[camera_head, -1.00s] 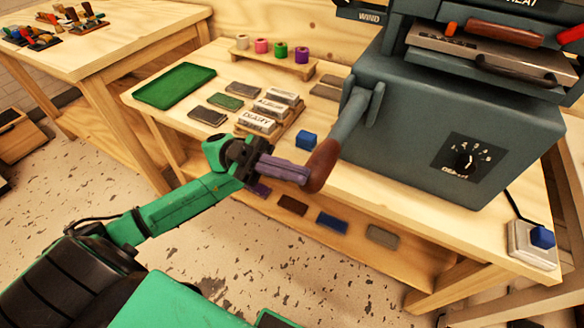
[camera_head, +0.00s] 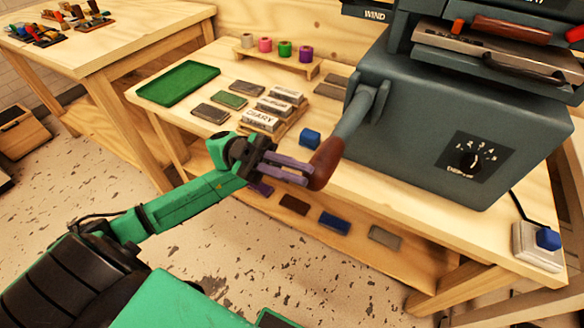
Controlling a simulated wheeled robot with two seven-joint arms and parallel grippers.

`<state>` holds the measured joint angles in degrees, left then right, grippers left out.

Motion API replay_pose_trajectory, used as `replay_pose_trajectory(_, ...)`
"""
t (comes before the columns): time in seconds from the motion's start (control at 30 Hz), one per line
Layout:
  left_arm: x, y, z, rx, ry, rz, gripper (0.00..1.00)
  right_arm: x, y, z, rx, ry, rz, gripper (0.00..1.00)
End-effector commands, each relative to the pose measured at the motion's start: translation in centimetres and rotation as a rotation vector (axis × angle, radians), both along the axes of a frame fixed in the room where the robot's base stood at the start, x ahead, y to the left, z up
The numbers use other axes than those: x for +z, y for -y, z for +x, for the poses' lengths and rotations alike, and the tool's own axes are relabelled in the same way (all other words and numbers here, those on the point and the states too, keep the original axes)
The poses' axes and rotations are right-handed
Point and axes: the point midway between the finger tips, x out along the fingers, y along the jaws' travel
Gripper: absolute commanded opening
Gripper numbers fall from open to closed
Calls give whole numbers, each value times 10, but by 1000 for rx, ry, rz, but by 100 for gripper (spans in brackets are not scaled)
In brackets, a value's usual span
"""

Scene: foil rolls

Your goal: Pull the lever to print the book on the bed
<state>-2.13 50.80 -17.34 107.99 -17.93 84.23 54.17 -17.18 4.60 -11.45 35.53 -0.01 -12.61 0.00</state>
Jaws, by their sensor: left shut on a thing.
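A grey-green press machine (camera_head: 425,125) stands on the right part of the wooden table. A lever (camera_head: 352,115) with a brown wooden handle (camera_head: 326,163) comes out of its left side and points down toward me. My left gripper (camera_head: 308,172) is shut on the lever handle near its end, and its purple fingers meet the handle from the left. The bed (camera_head: 490,52) of the press is at the upper right, with a brown-handled piece on it. I cannot make out a book there. My right gripper is not in view.
A dial (camera_head: 470,160) is on the machine's front. A blue button (camera_head: 547,239) is at right. A lower shelf holds several flat pieces.

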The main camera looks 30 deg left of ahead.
Motion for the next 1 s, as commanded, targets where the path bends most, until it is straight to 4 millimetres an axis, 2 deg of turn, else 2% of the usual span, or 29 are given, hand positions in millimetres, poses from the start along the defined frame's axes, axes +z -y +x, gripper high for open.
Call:
replay_pose_trajectory(0.03,-7,2,2,7,-11,15,0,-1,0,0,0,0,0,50)
replay_pose_trajectory(0.1,-7,2,2,7,-11,15,0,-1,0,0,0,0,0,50)
replay_pose_trajectory(0.9,-7,2,2,7,-12,15,0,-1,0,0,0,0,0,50)
replay_pose_trajectory(1.0,-1,2,2,7,-11,15,0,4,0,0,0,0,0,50)
